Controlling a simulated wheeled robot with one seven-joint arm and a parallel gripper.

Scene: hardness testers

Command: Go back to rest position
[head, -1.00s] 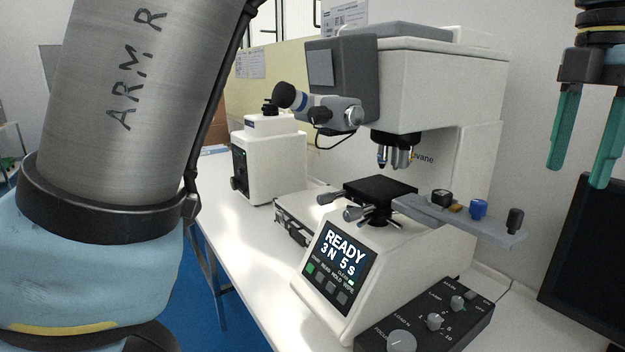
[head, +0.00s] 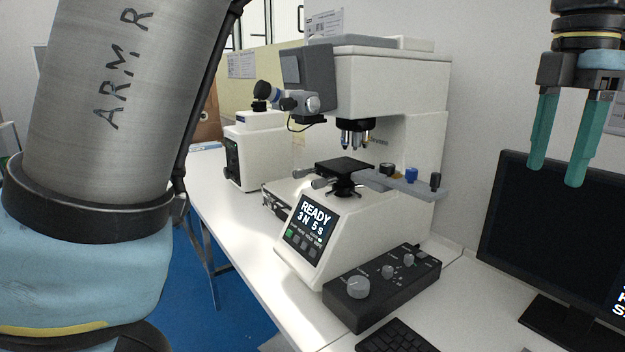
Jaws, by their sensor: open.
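My gripper (head: 557,176) hangs at the upper right of the head view, pointing down. Its two green fingers are apart with nothing between them. It appears in front of the dark monitor (head: 530,225), clear of the hardness tester. The rest of my arm fills the left side of the view. The white hardness tester (head: 415,90) stands at the middle of the bench, its screen (head: 310,228) reading "READY 3 N 5 s". Its black stage (head: 345,166) looks bare. A grey side shelf (head: 405,184) carries several small items.
A black control box (head: 375,289) with knobs lies in front of the tester. A keyboard (head: 397,338) is at the bottom edge. A second white instrument (head: 262,155) stands further back. The white bench (head: 215,205) has bare surface at its left, with blue floor beyond.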

